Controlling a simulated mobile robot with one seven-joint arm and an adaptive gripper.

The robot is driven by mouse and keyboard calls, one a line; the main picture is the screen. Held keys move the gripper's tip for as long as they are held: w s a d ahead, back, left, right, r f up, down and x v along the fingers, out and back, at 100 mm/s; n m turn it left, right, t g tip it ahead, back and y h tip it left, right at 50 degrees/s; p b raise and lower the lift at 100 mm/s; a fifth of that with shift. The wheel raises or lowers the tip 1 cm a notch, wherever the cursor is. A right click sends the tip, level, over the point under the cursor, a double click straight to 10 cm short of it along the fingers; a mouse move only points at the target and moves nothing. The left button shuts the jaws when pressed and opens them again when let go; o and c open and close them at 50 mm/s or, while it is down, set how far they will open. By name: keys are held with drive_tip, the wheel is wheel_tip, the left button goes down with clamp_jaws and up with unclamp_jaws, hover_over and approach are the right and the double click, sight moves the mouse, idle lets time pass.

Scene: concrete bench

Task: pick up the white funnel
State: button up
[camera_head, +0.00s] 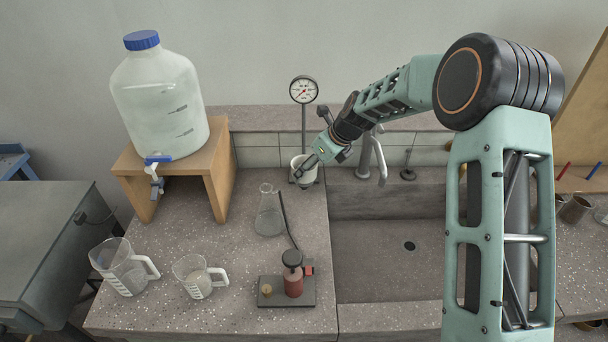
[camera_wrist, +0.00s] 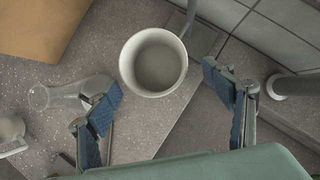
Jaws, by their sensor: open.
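The white funnel (camera_head: 306,176) stands at the back of the bench, beside the foot of the gauge stand, partly hidden behind my gripper (camera_head: 301,171). In the wrist view, the funnel (camera_wrist: 130,62) shows as a round white rim with a grey inside, seen from above. My gripper (camera_wrist: 161,84) is open there, with one blue-padded finger on each side of the lower picture. The funnel lies ahead of and between the fingertips, and I see no finger closed on it. Whether a finger touches it I cannot tell.
The gauge (camera_head: 303,90) on its thin post rises just behind the funnel. A glass flask (camera_head: 268,218) stands close at left. A burner stand (camera_head: 293,283) and two measuring jugs (camera_head: 122,268) are nearer the front. The sink (camera_head: 385,255) and tap (camera_head: 377,150) are at right.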

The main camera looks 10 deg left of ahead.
drive_tip(key=shift+p+x, duration=0.4)
drive_tip(key=shift+x, duration=2.35)
drive_tip(key=shift+s+a, duration=0.1)
drive_tip(key=shift+c, duration=0.5)
drive_tip(key=shift+r, duration=0.1)
drive_tip(key=c, duration=1.3)
